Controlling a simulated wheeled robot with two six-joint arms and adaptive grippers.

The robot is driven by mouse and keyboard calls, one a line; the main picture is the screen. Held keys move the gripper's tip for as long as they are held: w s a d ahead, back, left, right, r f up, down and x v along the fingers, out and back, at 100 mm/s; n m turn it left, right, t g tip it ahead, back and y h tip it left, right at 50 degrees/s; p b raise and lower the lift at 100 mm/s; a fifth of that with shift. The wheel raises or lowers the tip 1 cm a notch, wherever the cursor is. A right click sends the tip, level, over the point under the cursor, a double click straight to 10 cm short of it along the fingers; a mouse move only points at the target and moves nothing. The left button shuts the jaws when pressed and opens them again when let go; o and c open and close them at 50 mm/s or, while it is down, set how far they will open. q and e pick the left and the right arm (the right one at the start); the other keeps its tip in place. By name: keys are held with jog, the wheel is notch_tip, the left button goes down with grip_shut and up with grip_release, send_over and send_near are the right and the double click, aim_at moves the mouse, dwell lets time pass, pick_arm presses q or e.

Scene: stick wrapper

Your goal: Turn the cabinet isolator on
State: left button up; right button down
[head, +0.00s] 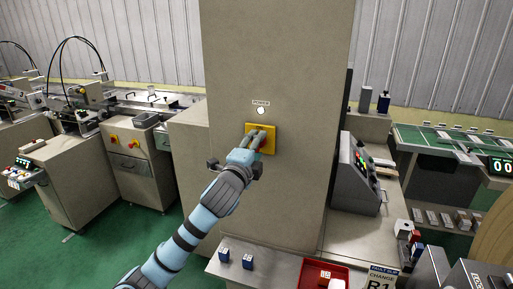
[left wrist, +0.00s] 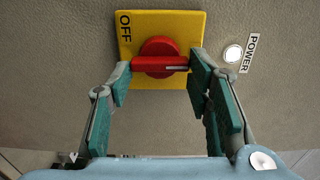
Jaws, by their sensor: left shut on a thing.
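The isolator is a yellow square plate (head: 273,149) on the front of the tall beige cabinet (head: 280,60). In the left wrist view the plate (left wrist: 180,20) carries a red rotary knob (left wrist: 158,58) and the word OFF at its left. The knob's bar lies across the picture, its white line to the right, away from OFF. My left gripper (head: 257,138) is at the plate; in the wrist view its fingers (left wrist: 160,72) are shut on the ends of the knob's bar. A white POWER lamp (head: 261,110) sits above the plate and also shows in the wrist view (left wrist: 233,54). My right gripper is out of view.
A grey control box (head: 358,170) with coloured buttons stands right of the cabinet. A red tray (head: 312,272) and small blue blocks (head: 248,261) lie on the bench below. Machines stand at the left. The cabinet face around the plate is clear.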

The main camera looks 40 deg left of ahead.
pick_arm(q)
jog(key=shift+r, duration=0.2)
jog(key=o, duration=1.1)
jog(key=shift+a, duration=0.1)
jog(key=shift+o, duration=0.2)
jog(key=shift+w+a+f, duration=0.1)
jog(key=shift+w+f, duration=0.05)
jog(key=shift+f, duration=0.05)
jog(key=v, duration=0.7)
jog(key=shift+s, duration=0.3)
jog(key=shift+w, duration=0.1)
